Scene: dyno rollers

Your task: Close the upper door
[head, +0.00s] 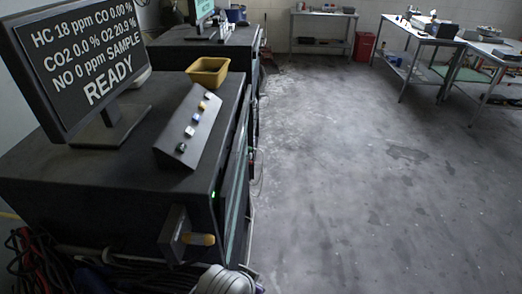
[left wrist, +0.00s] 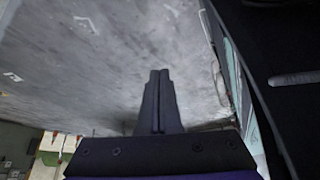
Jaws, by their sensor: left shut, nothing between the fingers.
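The dark cabinet (head: 60,165) stands at the left in the head view, its front facing right. A narrow teal, glass-like door panel (head: 236,195) shows at a steep slant on that front. I cannot tell from this angle whether it is open or shut, or whether it is the upper door. In the left wrist view, a teal panel edge (left wrist: 236,85) and a dark face with a grey bar-like handle (left wrist: 294,78) are at the right. My left gripper (left wrist: 159,76) is shut and empty, over the grey floor, left of the panel and apart from the handle. My right gripper is not in view.
On the cabinet stand a monitor (head: 84,60), a sloped button box (head: 188,130) and a yellow tray (head: 208,72). A dark bracket with a yellow part (head: 185,238) juts from its near side, above cables (head: 40,268). Open floor (head: 380,190) lies to the right; workbenches (head: 425,38) stand far back.

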